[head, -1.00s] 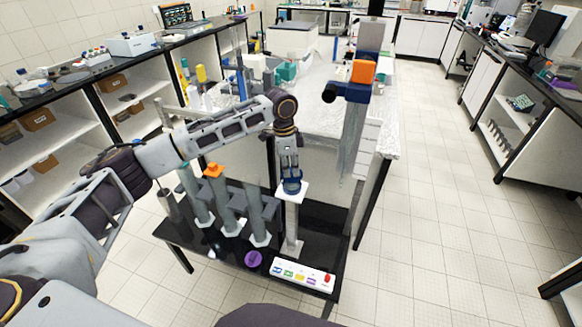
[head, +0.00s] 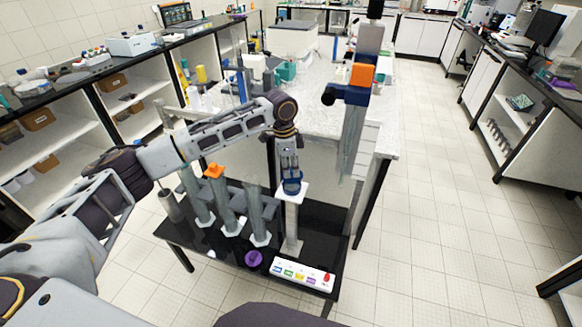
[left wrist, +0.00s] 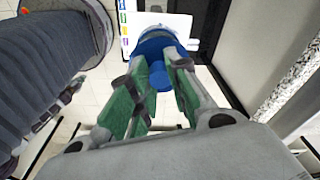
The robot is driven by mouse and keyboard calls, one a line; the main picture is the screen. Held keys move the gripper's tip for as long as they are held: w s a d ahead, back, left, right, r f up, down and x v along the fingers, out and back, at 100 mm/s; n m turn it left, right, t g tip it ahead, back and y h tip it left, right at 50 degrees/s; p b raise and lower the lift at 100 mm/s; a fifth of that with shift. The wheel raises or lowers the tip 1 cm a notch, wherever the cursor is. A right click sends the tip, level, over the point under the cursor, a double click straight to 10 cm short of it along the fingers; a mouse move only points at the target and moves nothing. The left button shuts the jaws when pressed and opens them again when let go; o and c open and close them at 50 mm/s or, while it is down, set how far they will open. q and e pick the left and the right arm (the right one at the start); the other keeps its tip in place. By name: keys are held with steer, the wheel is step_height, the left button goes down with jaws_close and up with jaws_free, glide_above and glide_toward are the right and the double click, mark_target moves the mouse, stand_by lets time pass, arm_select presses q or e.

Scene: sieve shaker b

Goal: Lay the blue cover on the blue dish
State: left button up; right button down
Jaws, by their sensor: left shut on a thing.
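My left gripper (head: 291,180) is over the white square top of a post (head: 292,230) on the black bench. In the left wrist view its green-padded fingers (left wrist: 159,72) are closed on the knob of the blue cover (left wrist: 155,47). The cover also shows as a small blue patch below the gripper in the head view (head: 292,187). It is at the white top, but I cannot tell whether it touches what is under it. The blue dish is hidden or cannot be told apart from the cover. My right gripper is not in view.
Several grey columns stand left of the post, one with an orange top (head: 213,171). A purple disc (head: 253,258) and a white button panel (head: 302,274) lie at the bench front. Floor at right is clear.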

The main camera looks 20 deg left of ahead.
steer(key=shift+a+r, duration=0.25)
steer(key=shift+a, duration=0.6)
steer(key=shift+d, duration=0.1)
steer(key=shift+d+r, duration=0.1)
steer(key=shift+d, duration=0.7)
arm_select(q)
steer(key=shift+p, duration=0.35)
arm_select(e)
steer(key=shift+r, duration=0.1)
arm_select(q)
steer(key=shift+p, duration=0.4)
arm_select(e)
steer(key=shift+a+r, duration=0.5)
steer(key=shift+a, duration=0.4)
